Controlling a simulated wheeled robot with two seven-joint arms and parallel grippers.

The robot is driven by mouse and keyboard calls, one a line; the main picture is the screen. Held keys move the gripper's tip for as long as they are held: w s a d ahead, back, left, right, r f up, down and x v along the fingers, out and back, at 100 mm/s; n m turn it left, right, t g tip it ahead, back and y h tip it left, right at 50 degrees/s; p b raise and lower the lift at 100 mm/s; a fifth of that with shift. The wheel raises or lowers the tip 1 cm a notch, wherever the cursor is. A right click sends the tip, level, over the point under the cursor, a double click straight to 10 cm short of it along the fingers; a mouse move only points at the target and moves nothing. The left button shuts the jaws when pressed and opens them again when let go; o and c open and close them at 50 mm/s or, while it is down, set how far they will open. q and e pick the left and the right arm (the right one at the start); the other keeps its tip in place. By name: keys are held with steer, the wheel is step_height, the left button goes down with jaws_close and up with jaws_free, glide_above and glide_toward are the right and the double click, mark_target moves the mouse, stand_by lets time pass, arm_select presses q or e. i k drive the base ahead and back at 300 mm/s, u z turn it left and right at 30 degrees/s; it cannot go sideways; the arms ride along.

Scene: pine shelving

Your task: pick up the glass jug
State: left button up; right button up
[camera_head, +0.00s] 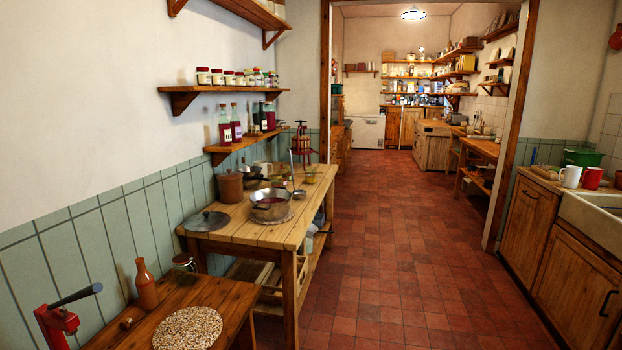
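I cannot clearly make out a glass jug in the head view. Glass bottles with dark red contents (236,128) stand on the lower wall shelf at the left. Neither of my grippers is in view.
A wooden worktable (235,229) at the left bears a metal pot (271,211). A lower table (134,339) in front bears a brown bottle (146,285) and a round speckled mat (188,328). Cabinets (571,270) line the right. The tiled floor (400,270) between is clear.

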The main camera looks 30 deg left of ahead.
mark_target(310, 172)
steer(key=z, duration=0.15)
steer(key=i, duration=5.25)
steer(key=u, duration=0.35)
steer(key=i, duration=2.1)
steer(key=u, duration=1.55)
steer(key=i, duration=1.2)
steer(key=u, duration=1.15)
